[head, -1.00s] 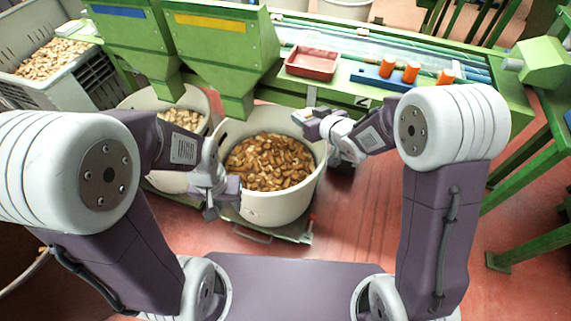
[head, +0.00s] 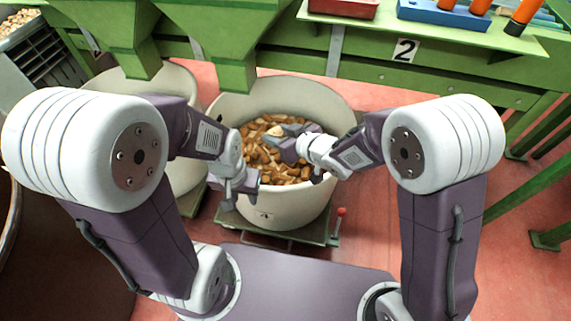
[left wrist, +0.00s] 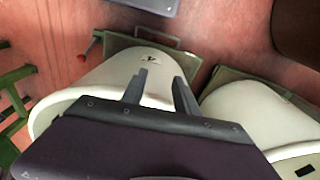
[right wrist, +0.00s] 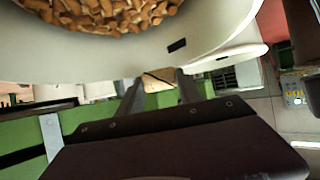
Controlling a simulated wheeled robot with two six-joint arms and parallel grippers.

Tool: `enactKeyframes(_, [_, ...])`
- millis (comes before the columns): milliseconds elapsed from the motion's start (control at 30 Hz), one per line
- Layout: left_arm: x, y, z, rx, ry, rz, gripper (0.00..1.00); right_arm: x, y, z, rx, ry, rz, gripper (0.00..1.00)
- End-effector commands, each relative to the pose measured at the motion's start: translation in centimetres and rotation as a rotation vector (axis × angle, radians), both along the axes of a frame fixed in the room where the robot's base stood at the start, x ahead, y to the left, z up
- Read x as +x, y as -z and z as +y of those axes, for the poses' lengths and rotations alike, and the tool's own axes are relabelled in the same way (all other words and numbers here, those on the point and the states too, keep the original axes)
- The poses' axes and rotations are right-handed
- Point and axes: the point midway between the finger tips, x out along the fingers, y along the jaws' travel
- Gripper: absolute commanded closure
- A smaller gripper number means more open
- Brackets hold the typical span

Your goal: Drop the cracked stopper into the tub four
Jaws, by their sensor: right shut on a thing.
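The white tub (head: 265,215), full of brown cork pieces, stands at the centre of the head view. Its front bears a small mark that reads as 4 in the left wrist view (left wrist: 148,58). My right gripper (head: 277,132) is over the tub's opening, shut on a pale tan stopper. The stopper (right wrist: 158,79) shows between the fingers in the right wrist view, with a dark line across it that may be the crack. My left gripper (left wrist: 160,88) is open and empty, outside the tub's front left wall. Its fingers (head: 228,190) are small in the head view.
A second white tub (head: 185,85) stands left of the first, partly hidden by my left arm. Green hoppers (head: 225,40) and a green bench frame (head: 450,85) with a "2" label stand behind. A red-knobbed lever (head: 340,213) rises at the tub's right.

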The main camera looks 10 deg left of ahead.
Motion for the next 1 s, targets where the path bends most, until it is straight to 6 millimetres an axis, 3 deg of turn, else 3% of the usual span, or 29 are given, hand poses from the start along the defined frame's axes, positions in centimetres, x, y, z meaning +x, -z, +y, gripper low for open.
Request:
enactKeyframes(400, [0.0,5.6,0.0,0.0,0.0,0.0,0.64,0.0,5.7,0.0,0.0,0.001,0.0,0.95])
enactKeyframes(700, [0.0,5.6,0.0,0.0,0.0,0.0,0.64,0.0,5.7,0.0,0.0,0.001,0.0,0.95])
enactKeyframes(733, [0.0,5.6,0.0,0.0,0.0,0.0,0.64,0.0,5.7,0.0,0.0,0.001,0.0,0.52])
enactKeyframes(800, [0.0,5.6,0.0,0.0,0.0,0.0,0.64,0.0,5.7,0.0,0.0,0.001,0.0,0.33])
enactKeyframes(1000, [0.0,5.6,0.0,0.0,0.0,0.0,0.64,0.0,5.7,0.0,0.0,0.001,0.0,0.32])
